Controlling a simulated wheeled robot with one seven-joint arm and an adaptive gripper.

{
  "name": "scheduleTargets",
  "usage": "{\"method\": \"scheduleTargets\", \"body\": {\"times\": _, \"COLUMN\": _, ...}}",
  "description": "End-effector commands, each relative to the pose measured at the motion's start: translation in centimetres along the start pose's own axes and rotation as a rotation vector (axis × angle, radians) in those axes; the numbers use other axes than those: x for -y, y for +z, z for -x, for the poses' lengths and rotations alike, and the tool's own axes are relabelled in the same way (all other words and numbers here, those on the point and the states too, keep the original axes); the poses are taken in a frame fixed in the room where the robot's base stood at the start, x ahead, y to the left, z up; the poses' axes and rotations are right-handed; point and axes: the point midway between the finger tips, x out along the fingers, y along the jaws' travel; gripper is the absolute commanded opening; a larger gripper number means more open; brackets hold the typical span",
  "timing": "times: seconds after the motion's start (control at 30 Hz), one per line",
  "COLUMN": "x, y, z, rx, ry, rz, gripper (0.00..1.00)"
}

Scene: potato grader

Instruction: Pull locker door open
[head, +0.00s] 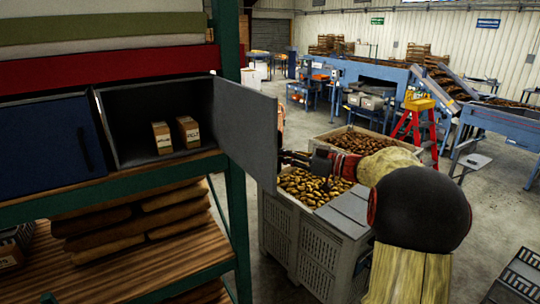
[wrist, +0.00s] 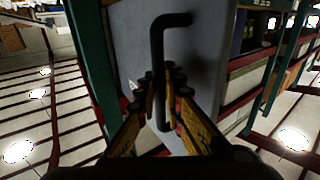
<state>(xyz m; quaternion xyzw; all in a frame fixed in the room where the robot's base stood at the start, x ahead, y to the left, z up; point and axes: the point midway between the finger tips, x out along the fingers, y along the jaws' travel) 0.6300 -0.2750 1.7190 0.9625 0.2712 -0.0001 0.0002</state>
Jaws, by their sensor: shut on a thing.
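The locker's grey door (head: 246,135) stands wide open, swung out to the right of its compartment (head: 130,115). Its inner face shows in the head view. In the wrist view the door's outer face (wrist: 207,65) bears a black bar handle (wrist: 157,45). My gripper (wrist: 164,88) is shut on this handle, its yellowish fingers on either side of the bar. In the head view my arm reaches in from the right, and the door hides the handle and fingertips. Two small cartons (head: 161,137) (head: 188,131) stand inside the open compartment.
A shut blue locker door (head: 45,150) is at the left. A green rack post (head: 236,215) stands below the open door. Grey crates of potatoes (head: 315,240) stand beneath my arm.

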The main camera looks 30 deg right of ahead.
Motion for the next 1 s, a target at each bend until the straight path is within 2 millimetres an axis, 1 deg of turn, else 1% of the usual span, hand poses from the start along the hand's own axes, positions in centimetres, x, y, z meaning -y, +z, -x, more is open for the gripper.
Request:
{"method": "scheduleTargets", "body": {"times": 0.07, "x": -0.52, "y": 0.17, "z": 0.27, "rx": 0.001, "ry": -0.011, "rz": -0.004, "gripper": 0.00}}
{"method": "scheduleTargets", "body": {"times": 0.2, "x": -0.88, "y": 0.14, "z": 0.48, "rx": 0.001, "ry": -0.023, "rz": -0.003, "gripper": 0.00}}
{"method": "scheduleTargets", "body": {"times": 0.63, "x": -0.98, "y": 0.06, "z": 0.51, "rx": 0.000, "ry": -0.027, "rz": -0.002, "gripper": 0.00}}
{"method": "scheduleTargets", "body": {"times": 0.67, "x": -0.98, "y": 0.06, "z": 0.50, "rx": 0.000, "ry": -0.027, "rz": -0.002, "gripper": 0.11}}
{"method": "scheduleTargets", "body": {"times": 0.93, "x": -0.97, "y": 0.00, "z": 0.49, "rx": 0.000, "ry": -0.027, "rz": 0.000, "gripper": 0.26}}
{"method": "scheduleTargets", "body": {"times": 1.0, "x": -0.97, "y": -0.01, "z": 0.49, "rx": 0.000, "ry": -0.027, "rz": 0.000, "gripper": 0.26}}
